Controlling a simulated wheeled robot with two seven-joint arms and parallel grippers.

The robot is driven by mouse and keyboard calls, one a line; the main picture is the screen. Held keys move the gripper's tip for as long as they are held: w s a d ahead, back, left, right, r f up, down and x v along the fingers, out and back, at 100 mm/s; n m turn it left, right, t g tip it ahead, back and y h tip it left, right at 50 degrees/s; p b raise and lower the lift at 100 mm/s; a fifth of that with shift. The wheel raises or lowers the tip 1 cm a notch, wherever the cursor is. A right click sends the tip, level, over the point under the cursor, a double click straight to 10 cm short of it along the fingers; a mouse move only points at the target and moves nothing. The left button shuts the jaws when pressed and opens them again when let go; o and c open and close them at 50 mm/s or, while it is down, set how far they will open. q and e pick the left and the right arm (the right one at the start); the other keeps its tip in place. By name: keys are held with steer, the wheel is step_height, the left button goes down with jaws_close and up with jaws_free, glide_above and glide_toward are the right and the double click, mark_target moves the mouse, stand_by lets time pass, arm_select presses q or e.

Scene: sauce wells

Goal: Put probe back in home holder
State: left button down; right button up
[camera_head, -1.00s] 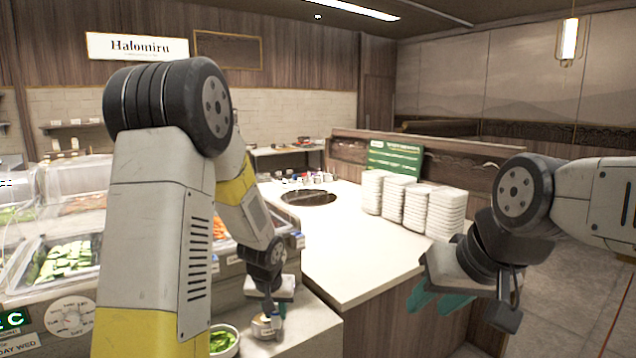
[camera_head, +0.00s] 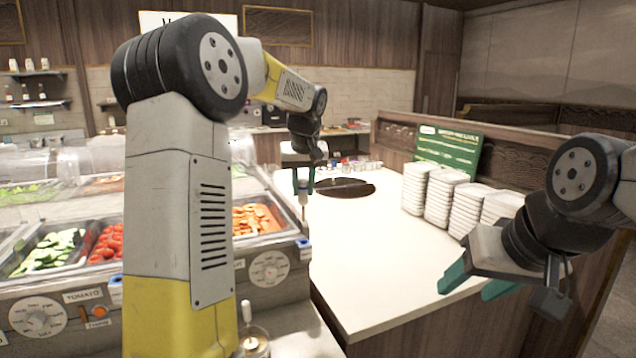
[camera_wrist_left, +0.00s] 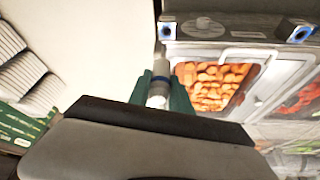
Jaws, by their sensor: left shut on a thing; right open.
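In the left wrist view the probe (camera_wrist_left: 159,84) sits between the green fingers. Small white blocks with blue rings sit along the food rail, one (camera_head: 304,248) below the probe and another (camera_wrist_left: 301,33) in the left wrist view. I cannot tell which is the home holder. My right gripper (camera_head: 482,283) is open and empty over the counter's right side.
Food pans, including orange pieces (camera_head: 256,217) and tomatoes (camera_head: 107,243), lie left of the probe. A small glass jar (camera_head: 254,344) stands at the front. White plate stacks (camera_head: 450,190) and a green sign (camera_head: 447,148) stand right. The counter's middle (camera_head: 385,255) is clear.

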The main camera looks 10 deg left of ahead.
mark_target(303, 205)
arm_select(q)
steer(key=shift+f, duration=2.75)
steer(key=shift+f, duration=2.85)
steer(key=c, duration=1.1)
jaws_free()
steer(key=s+d+r+m+h, duration=0.1)
steer(key=s+r, duration=1)
steer(key=s, duration=0.1)
steer(key=s+d+f+m+t+h, duration=0.1)
steer(key=s, duration=0.9)
steer(key=s+d+f+m+t+h, duration=0.1)
steer(key=s+d+m, duration=0.1)
steer(key=s, duration=0.9)
steer(key=shift+d+h, duration=0.3)
